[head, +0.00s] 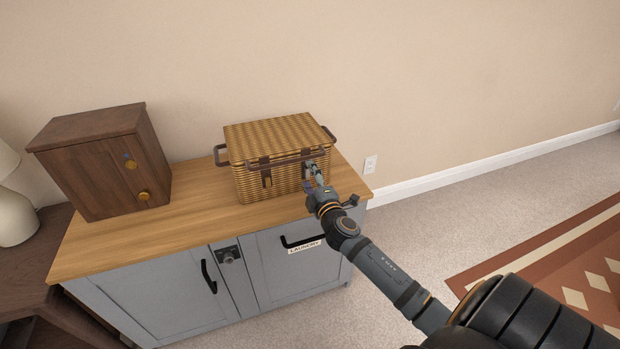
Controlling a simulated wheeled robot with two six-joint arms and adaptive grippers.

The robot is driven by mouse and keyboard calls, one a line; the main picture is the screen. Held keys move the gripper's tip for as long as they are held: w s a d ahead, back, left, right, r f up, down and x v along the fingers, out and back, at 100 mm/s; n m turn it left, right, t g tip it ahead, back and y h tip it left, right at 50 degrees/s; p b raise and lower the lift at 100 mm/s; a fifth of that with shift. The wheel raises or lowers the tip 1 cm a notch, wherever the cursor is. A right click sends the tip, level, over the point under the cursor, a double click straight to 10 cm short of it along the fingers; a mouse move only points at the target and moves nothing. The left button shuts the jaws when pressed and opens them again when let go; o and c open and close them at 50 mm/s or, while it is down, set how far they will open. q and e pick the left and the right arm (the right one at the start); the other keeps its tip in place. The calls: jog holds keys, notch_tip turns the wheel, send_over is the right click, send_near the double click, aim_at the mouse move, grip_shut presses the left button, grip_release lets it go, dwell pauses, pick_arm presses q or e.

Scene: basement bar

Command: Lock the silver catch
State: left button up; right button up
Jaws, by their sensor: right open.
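A wicker basket (283,133) with a closed lid stands on the wooden top of a grey cabinet. Its front has two dark straps; a gold-coloured catch (267,180) hangs at the left strap. A small silver-grey piece (308,172), seemingly the silver catch, shows at the right strap. It is partly hidden by my gripper, and I cannot tell its position. My right gripper (317,175) is open at the basket's front right, close to this piece; whether it touches is too small to tell. My left gripper is out of view.
A dark wooden box (92,165) with gold knobs stands left on the cabinet top (200,210). The basket has brown side handles and a front bar. The cabinet's black handles (208,276) stick out below. A lamp (14,212) stands far left.

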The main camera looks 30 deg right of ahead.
jog(key=v, duration=1.2)
